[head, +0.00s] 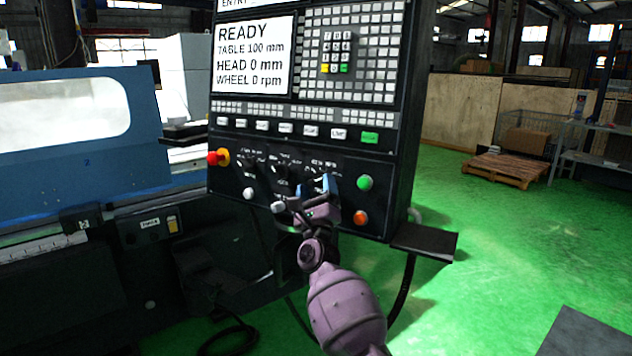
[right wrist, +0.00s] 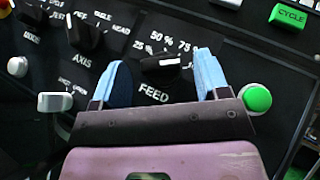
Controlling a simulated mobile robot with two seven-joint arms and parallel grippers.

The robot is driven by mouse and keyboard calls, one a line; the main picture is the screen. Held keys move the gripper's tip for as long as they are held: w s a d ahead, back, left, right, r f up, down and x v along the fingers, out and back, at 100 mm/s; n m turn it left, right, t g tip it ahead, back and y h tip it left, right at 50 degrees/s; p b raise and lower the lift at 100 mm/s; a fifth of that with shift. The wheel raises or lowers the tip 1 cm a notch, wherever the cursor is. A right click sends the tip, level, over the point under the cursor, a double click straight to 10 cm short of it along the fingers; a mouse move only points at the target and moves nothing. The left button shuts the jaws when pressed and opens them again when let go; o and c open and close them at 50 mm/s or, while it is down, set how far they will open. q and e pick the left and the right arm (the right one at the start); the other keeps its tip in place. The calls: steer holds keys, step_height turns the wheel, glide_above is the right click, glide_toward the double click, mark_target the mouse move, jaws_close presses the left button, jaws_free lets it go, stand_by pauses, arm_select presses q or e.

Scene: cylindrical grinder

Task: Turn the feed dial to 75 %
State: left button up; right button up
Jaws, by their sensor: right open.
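The feed dial (right wrist: 158,72) is a black knob with a white mark, on the dark control panel in the right wrist view. The word FEED is below it, with 25 %, 50 % and 75 % around its upper side. The white mark lies toward the knob's right part; its exact setting I cannot tell. My right gripper (right wrist: 162,82) is open, with one blue finger on each side of the dial and a gap to the knob. In the head view my right gripper (head: 316,188) is at the panel's lower part and hides most of the dial. My left gripper is out of view.
The axis dial (right wrist: 85,33) is just left of the gripper. A green round button (right wrist: 256,98) is close to its right finger. An orange button (head: 360,218) and a red emergency stop (head: 214,158) are also on the panel. The screen (head: 252,57) reads READY.

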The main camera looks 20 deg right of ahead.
steer(key=shift+x, duration=0.95)
steer(key=c, duration=0.9)
steer(key=shift+r+n+y+p, duration=0.25)
steer(key=shift+n+y+p, duration=0.4)
steer(key=shift+n+y, duration=0.2)
steer(key=n+y+p, duration=0.2)
steer(key=n+y, duration=0.1)
steer(key=shift+d+r+g+p, duration=0.1)
steer(key=shift+r+g+p, duration=0.1)
steer(key=shift+g+p, duration=0.2)
steer(key=n+g+y+p, duration=0.1)
steer(key=n+p, duration=0.1)
steer(key=n+g+y+p, duration=0.1)
steer(key=p, duration=0.1)
steer(key=n+g+y+p, duration=0.1)
steer(key=n+y+p, duration=0.1)
steer(key=p, duration=0.1)
steer(key=shift+f+n+g, duration=0.3)
steer(key=shift+f+n, duration=0.05)
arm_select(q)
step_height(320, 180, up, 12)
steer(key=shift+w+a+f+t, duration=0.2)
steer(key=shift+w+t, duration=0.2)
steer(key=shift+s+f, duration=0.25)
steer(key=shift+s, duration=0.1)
arm_select(e)
steer(key=shift+f, duration=0.1)
